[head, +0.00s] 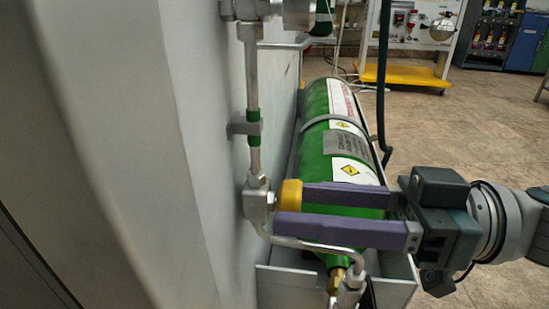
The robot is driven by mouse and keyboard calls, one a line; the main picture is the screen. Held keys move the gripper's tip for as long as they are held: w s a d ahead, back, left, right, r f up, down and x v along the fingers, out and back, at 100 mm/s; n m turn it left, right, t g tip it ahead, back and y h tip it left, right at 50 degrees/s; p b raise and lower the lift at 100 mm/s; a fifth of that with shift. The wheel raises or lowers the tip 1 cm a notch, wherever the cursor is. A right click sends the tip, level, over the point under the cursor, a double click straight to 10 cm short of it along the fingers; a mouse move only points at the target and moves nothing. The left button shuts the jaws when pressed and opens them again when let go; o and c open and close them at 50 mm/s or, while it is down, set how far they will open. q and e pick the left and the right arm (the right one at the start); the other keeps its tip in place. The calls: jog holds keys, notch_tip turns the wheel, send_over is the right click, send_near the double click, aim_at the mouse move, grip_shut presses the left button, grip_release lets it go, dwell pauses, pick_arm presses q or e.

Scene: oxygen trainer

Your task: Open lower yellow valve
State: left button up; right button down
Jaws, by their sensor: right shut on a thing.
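The lower yellow valve (290,194) is a round yellow knob on a metal fitting of the pipe beside the grey panel. My right gripper (292,209) reaches in from the right with two long purple fingers. Its fingertips are at the knob and it is shut on the knob. The fingers hide part of the knob, so its turn angle cannot be told. My left gripper is not in view.
A green gas cylinder (318,110) with labels lies behind the fingers in a grey metal holder (390,291). A bent metal pipe (310,243) runs just below the fingers. A yellow-based cart (405,76) stands at the back. The floor at right is open.

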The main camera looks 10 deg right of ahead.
dwell(0.3)
jog(key=shift+w+n+p, duration=0.1)
jog(key=shift+n+p, duration=0.25)
jog(key=shift+n, duration=2.95)
jog(key=shift+c, duration=1.8)
grip_release()
jog(key=v, duration=1)
jog(key=shift+p, duration=0.4)
